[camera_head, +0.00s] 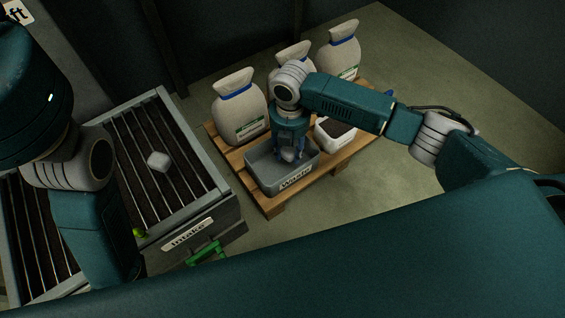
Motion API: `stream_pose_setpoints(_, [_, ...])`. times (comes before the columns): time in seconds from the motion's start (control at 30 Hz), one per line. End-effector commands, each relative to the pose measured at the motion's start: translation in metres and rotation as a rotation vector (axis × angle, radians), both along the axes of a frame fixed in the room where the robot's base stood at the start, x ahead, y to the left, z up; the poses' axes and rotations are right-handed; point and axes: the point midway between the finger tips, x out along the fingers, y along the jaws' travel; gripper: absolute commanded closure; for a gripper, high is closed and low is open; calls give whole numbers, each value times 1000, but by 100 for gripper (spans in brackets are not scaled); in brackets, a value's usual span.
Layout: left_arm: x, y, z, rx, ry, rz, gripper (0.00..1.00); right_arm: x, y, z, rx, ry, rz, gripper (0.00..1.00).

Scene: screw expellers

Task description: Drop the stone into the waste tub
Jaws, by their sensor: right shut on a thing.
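My right gripper (289,156) points down over the grey waste tub (268,178), which carries a "Waste" label on its front. It is shut on a small grey lump, the stone (288,155), partly hidden between the fingers. The stone appears at about the height of the tub's rim; I cannot tell whether it touches the tub. My left arm comes in at the left, over the intake, and its gripper is not visible.
The tub stands on a wooden pallet (274,206) with several pale sacks (240,108) behind it and a white container of dark material (335,132) to its right. A pale block (158,161) lies on the barred intake (187,228) at left.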

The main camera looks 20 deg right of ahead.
Motion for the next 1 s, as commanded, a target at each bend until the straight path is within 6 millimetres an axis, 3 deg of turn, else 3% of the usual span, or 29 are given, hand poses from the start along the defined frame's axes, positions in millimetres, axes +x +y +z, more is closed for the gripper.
stream_pose_setpoints(0.17, [0, 0, 1, 0, 0, 0, 60, 0, 0, 1, 1, -1, 0, 93])
stream_pose_setpoints(0.2, [0, 0, 1, 0, 0, 0, 60, 0, 0, 1, 1, -1, 0, 59])
stream_pose_setpoints(0.3, [0, 0, 0, 0, 0, 0, 60, 0, 0, 1, 1, -1, 0, 42])
stream_pose_setpoints(0.67, [0, 0, 0, -1, 1, 0, 60, 0, 0, 5, 1, -1, 0, 42])
stream_pose_setpoints(0.77, [0, 0, 0, -1, 1, 0, 60, 1, 0, 17, 1, -2, -1, 42])
stream_pose_setpoints(1.0, [0, 0, 0, -1, 1, 0, 60, 2, 0, 68, 2, -5, 0, 42])
